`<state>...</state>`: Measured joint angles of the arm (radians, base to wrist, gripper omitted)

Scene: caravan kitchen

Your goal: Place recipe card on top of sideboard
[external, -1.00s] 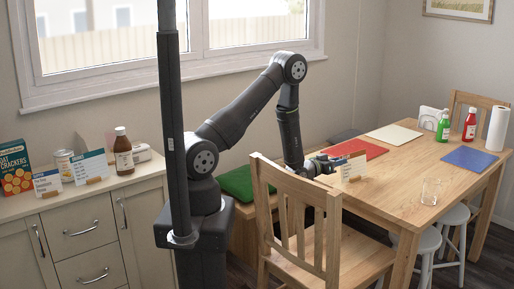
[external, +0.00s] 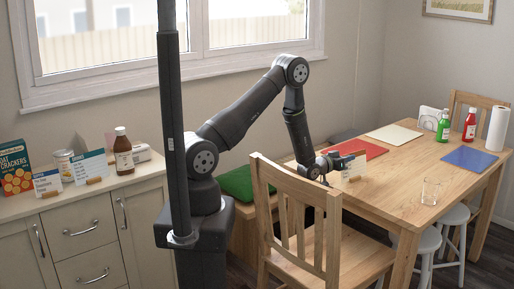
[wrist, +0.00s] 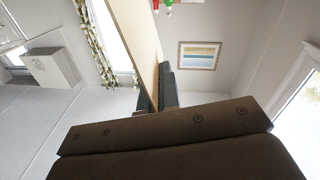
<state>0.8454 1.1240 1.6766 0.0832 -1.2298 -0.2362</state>
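The recipe card (external: 356,167), pale with a small wooden foot, stands upright on the near left part of the dining table (external: 400,199). My gripper (external: 345,161) is at the card's upper left in the external view and partly overlaps it. In the wrist view, my dark gripper fingers (wrist: 157,92) show beside a long tan strip. I cannot tell whether they touch the card or how far apart they are. The cream sideboard (external: 140,178) stands at the left, away from my gripper.
The sideboard top holds a cracker box (external: 14,168), a can (external: 63,161), two cards (external: 47,184) and a brown bottle (external: 123,152). A wooden chair (external: 297,222) stands before the table. A glass (external: 430,191) and coloured mats (external: 356,151) lie nearby.

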